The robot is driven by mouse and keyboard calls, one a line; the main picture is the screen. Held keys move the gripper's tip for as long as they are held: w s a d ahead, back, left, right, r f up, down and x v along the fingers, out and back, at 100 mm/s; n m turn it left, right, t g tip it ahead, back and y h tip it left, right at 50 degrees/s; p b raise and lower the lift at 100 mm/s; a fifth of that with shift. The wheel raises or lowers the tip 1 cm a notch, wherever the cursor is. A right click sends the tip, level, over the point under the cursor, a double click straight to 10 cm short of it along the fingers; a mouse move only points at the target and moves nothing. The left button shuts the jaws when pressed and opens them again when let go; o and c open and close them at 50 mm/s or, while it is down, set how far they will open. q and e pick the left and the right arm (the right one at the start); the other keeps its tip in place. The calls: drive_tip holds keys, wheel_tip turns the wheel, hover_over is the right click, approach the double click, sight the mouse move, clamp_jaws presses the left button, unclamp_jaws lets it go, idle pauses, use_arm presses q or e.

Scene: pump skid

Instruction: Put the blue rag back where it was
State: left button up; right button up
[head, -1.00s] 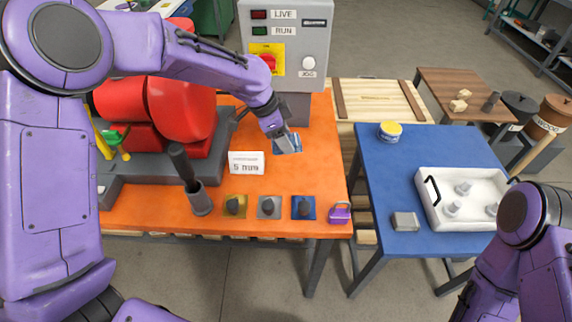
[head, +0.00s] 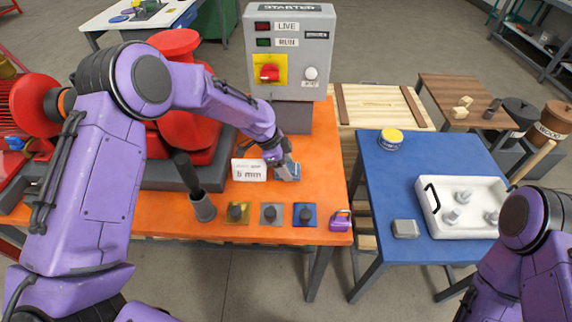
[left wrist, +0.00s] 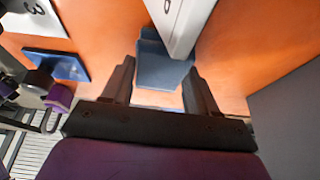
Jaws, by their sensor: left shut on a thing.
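The blue rag (head: 293,171) is a small folded blue piece in the grip of my left gripper (head: 284,170), over the orange bench (head: 320,190), just right of the white "mm" card (head: 249,170). In the left wrist view the rag (left wrist: 160,70) shows between the two fingers of my left gripper (left wrist: 160,90), close beside the card's edge (left wrist: 182,25). The gripper is shut on it and points down. I cannot tell whether the rag touches the bench top. My right arm shows at the lower right, but its gripper is out of view.
Yellow, grey and blue plates (head: 270,213) with dark knobs and a purple padlock (head: 340,220) line the bench's front edge. A dark-handled tool (head: 202,207) stands left. The starter box (head: 290,50) rises behind. A blue table (head: 375,175) with a white tray (head: 432,215) stands right.

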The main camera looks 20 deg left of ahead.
use_arm(q)
drive_tip(key=o, duration=1.1)
drive_tip(key=shift+f, duration=0.1)
drive_tip(key=shift+r, duration=0.2)
drive_tip(key=shift+a+r, duration=0.2)
drive_tip(key=shift+r, duration=0.15)
drive_tip(key=b+v, duration=0.1)
drive_tip(key=v, duration=1)
drive_tip(key=shift+a+r, duration=0.1)
